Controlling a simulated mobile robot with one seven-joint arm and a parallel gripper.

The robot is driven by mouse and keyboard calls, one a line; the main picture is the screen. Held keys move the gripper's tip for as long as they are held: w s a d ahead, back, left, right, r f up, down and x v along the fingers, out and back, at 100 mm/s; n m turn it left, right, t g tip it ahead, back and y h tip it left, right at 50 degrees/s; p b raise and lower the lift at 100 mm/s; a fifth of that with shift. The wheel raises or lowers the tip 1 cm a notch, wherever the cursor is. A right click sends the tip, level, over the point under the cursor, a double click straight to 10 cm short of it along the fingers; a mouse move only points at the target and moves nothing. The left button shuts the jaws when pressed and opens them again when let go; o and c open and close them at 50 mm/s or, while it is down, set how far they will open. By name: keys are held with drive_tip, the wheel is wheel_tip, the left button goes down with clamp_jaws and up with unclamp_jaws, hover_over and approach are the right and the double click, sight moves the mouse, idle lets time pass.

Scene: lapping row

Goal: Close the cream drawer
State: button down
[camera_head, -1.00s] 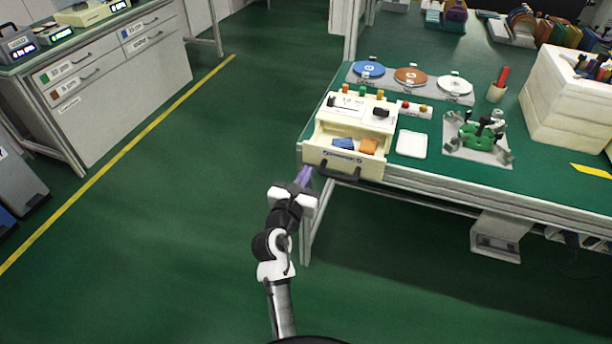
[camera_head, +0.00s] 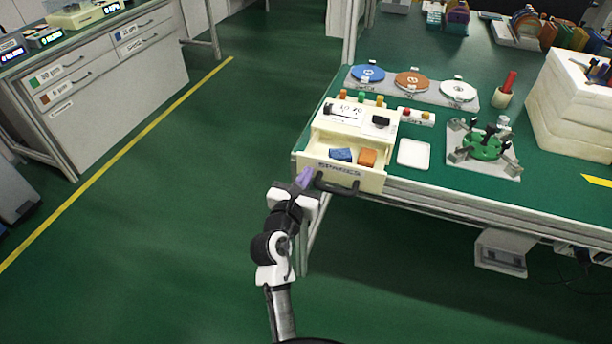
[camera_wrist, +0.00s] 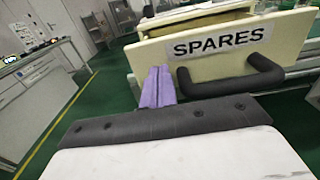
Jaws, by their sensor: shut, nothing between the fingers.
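The cream drawer (camera_head: 341,174) is open, pulled out toward me from a small cream cabinet (camera_head: 354,115) at the table's near left corner. A blue block (camera_head: 341,154) and an orange block (camera_head: 367,157) lie inside it. In the wrist view its front (camera_wrist: 215,52) bears a "SPARES" label and a dark bar handle (camera_wrist: 230,84). My gripper (camera_head: 303,178) has purple fingers, shut and empty. They are in front of the left part of the drawer front, left of the handle, and in the wrist view the fingers (camera_wrist: 157,85) appear close to it. I cannot tell whether they touch.
A white tray (camera_head: 414,153) lies right of the drawer, and a green fixture (camera_head: 484,148) stands beyond it. Blue, brown and white discs (camera_head: 411,82) sit behind the cabinet. The green table's front edge (camera_head: 450,205) runs right of the drawer. Open floor lies left.

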sight(319, 148)
drive_tip(key=p+x, duration=0.5)
drive_tip(key=x, duration=0.5)
drive_tip(key=shift+w, duration=0.1)
drive_tip(key=shift+w+d+r, duration=0.1)
drive_tip(key=shift+w+r, duration=0.05)
drive_tip(key=shift+r, duration=0.1)
drive_tip(key=shift+f, duration=0.1)
